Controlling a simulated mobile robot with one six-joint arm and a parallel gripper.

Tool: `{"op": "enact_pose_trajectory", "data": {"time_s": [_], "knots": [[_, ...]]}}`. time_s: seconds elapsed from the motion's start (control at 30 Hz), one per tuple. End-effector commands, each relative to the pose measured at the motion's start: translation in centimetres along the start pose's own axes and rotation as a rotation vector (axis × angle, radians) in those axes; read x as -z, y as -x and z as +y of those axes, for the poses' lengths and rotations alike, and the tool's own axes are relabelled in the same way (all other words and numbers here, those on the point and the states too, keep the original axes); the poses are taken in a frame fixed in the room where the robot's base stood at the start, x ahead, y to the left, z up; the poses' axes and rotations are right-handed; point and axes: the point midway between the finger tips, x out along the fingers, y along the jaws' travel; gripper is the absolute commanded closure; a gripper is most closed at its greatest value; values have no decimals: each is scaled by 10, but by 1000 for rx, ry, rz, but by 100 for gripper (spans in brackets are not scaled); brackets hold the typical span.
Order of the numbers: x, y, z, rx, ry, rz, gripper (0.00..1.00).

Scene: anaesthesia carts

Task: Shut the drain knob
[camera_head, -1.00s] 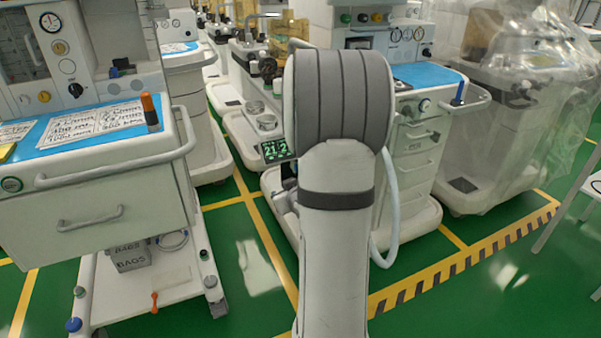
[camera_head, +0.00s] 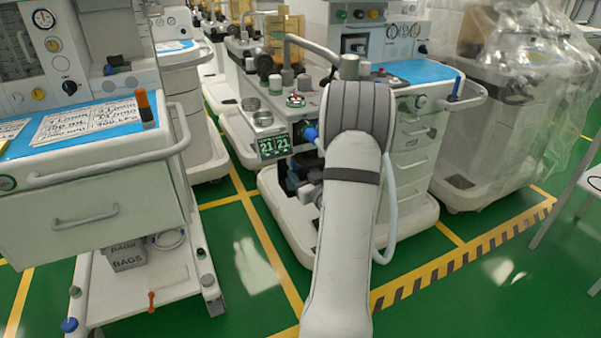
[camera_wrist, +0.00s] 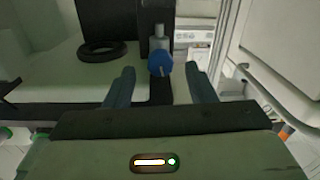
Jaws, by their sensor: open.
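In the wrist view a round blue knob (camera_wrist: 160,64), with a pale line on its face, sits below a grey fitting (camera_wrist: 160,40) beside a dark upright part. It looks like the drain knob. My gripper (camera_wrist: 160,84) is open, its two dark fingers apart on either side of the knob's lower part in the picture. I see no finger touching it, and cannot tell the depth between them. In the head view my arm hides the gripper. A blue part (camera_head: 310,133) shows there beside my arm; I cannot tell whether it is the same knob.
A black ring (camera_wrist: 102,50) lies on a pale surface left of the knob. A pale panel (camera_wrist: 285,45) stands close on the right. In the head view a cart with a green display (camera_head: 274,146) stands behind my arm, and a drawer cart (camera_head: 90,205) at left.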

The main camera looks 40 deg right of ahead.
Motion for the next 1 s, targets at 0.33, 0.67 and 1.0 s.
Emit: {"op": "enact_pose_trajectory", "data": {"time_s": [0.33,0.67,1.0], "knots": [[0,-19,0,-1,-1,0,50],[0,-19,0,0,-1,-1,66],[0,-19,0,0,-1,-1,94]]}}
